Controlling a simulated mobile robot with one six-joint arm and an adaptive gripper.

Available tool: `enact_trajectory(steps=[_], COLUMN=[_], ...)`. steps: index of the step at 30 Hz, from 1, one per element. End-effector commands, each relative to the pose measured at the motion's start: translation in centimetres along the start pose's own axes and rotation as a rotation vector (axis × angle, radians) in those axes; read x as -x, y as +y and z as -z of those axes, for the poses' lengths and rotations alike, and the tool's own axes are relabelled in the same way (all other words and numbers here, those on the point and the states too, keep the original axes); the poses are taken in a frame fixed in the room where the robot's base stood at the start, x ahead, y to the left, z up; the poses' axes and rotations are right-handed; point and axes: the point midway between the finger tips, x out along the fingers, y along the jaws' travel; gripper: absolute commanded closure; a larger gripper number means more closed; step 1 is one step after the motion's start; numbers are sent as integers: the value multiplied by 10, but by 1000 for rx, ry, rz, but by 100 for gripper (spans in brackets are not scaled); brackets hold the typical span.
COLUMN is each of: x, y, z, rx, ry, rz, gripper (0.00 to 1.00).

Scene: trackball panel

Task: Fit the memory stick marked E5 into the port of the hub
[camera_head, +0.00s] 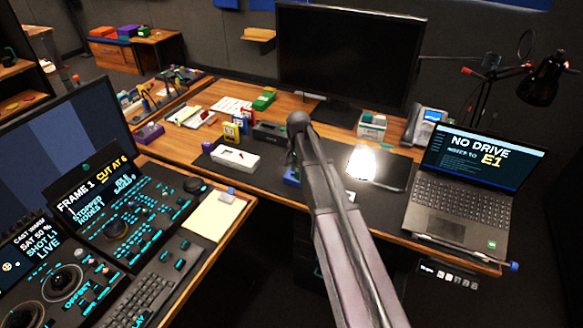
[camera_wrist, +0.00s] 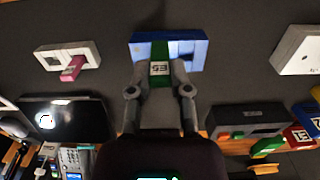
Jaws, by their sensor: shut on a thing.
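My gripper (camera_wrist: 160,92) is shut on a green memory stick (camera_wrist: 160,72) in the wrist view. Its white label appears upside down and seems to read E5. The far end of the stick overlaps a blue box (camera_wrist: 195,50), which has a dark slot right of the stick. I cannot tell whether the stick is in a port or only above the box. In the head view my arm hides the gripper and stick, and only a bit of the blue box (camera_head: 292,177) shows. I cannot tell for certain which box is the hub.
A white box with a pink stick (camera_wrist: 72,68) lies left in the wrist view; another white box (camera_wrist: 300,50) lies right. A dark slotted box (camera_wrist: 245,122) and several coloured sticks stand nearer. The laptop (camera_head: 475,180) shows "NO DRIVE" and E1. A lamp (camera_head: 540,78) stands at right.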

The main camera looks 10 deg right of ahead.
Motion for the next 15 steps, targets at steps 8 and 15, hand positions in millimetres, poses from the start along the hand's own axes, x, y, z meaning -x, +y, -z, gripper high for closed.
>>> enact_trajectory(steps=[8, 15], x=[-5, -5], y=[-32, -38], z=[36, 41], rx=[0, 0], ry=[0, 0], rz=[0, 0], gripper=[93, 93])
